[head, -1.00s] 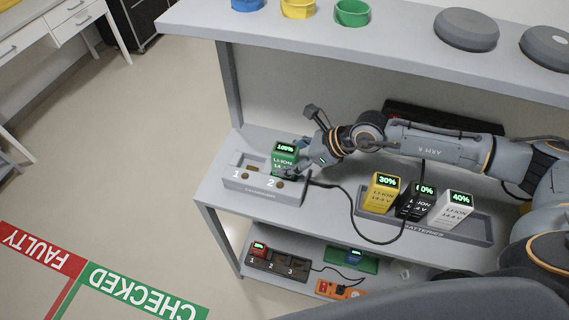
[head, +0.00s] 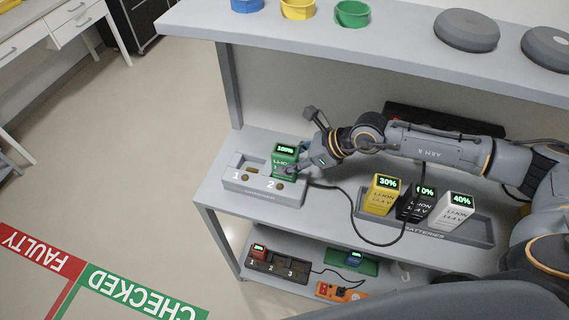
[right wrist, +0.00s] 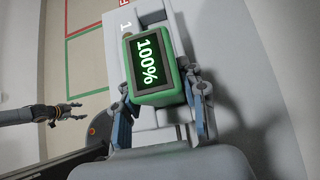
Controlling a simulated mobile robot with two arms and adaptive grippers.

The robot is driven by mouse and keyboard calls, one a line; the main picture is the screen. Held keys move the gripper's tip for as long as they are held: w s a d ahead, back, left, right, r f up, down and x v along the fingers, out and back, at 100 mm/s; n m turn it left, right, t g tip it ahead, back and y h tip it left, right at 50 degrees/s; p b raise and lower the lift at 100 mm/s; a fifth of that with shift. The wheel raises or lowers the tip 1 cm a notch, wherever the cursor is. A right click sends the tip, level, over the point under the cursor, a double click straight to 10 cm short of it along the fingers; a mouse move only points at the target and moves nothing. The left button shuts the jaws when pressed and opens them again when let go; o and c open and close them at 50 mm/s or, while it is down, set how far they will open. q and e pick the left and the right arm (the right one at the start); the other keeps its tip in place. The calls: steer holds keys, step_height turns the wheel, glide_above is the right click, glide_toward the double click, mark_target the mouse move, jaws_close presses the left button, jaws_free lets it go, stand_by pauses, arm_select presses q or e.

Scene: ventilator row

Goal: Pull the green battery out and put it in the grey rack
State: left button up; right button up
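The green battery (head: 284,163) stands upright in slot 2 of the grey charger (head: 235,184), its display reading 100%. My right gripper (head: 291,166) is at the battery, and in the right wrist view its fingers (right wrist: 163,98) lie against both sides of the battery (right wrist: 155,66). The lower part of the battery is hidden in the charger. The grey rack (head: 480,233), marked BATTERIES, holds a yellow battery, a black one and a white one. My left gripper (right wrist: 75,111) shows in the right wrist view, apart from everything, with its fingers spread.
A black cable (head: 352,215) runs from the charger across the bench in front of the rack. The upper shelf (head: 400,45) overhangs the bench. A lower shelf carries a dark charger (head: 275,264) and an orange power strip (head: 340,292). Charger slot 1 is empty.

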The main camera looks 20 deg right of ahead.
mark_target(282, 150)
steer(key=shift+r, duration=0.1)
jaws_close()
steer(key=shift+r, duration=0.2)
steer(key=shift+r+p, duration=1.55)
steer(key=shift+r, duration=0.75)
